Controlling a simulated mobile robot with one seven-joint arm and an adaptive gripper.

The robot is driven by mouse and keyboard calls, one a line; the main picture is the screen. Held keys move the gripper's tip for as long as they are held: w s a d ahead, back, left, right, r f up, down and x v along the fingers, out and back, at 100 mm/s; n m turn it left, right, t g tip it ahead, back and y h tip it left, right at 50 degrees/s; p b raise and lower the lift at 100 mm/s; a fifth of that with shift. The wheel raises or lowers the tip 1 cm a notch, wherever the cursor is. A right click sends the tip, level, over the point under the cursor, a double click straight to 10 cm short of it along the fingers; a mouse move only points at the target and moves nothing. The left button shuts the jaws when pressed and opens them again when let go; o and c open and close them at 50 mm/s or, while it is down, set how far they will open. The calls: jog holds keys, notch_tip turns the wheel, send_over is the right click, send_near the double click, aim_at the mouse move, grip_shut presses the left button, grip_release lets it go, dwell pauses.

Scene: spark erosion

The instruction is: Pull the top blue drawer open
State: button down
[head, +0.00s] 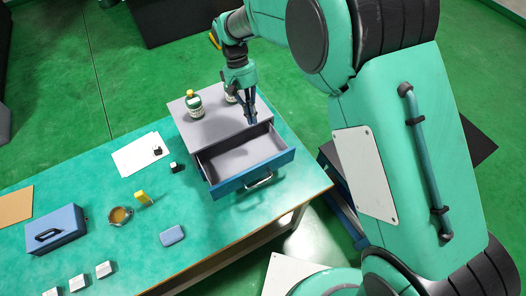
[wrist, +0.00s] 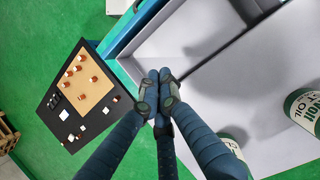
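The top blue drawer (head: 253,174) stands open from the grey cabinet (head: 214,127) on the green table. Its blue front and metal handle (head: 261,181) face the lower right, and its pale inside looks empty. The drawer also shows in the wrist view (wrist: 190,32). My gripper (head: 252,121) is above the cabinet's top near the back of the opening, apart from the handle. In the wrist view its fingertips (wrist: 160,78) are together with nothing visible between them. Whether it touches the cabinet is not clear.
Two bottles stand on the cabinet, one with a green label (head: 194,103). A blue toolbox (head: 56,231), an amber cup (head: 119,215), a yellow item (head: 143,197), a blue case (head: 172,236) and white paper (head: 141,154) lie on the table. A dark board (wrist: 65,120) is beyond the drawer.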

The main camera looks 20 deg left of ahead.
aim_at(269, 162)
jog(key=shift+f, duration=1.55)
jog(key=shift+f, duration=0.1)
jog(key=b+x, duration=0.1)
jog(key=x, duration=0.8)
jog(key=shift+f+b, duration=0.25)
jog(key=shift+b, duration=0.05)
jog(key=shift+s+d+f, duration=0.15)
jog(key=shift+s+d, duration=1.3)
jog(key=shift+d, duration=0.05)
jog(key=shift+s, duration=0.1)
jog(key=s+d, duration=0.2)
jog(key=d, duration=0.1)
jog(key=shift+s+p, duration=0.4)
jog(key=shift+s+d, duration=0.15)
jog(key=shift+s, duration=0.05)
jog(key=shift+w, duration=0.1)
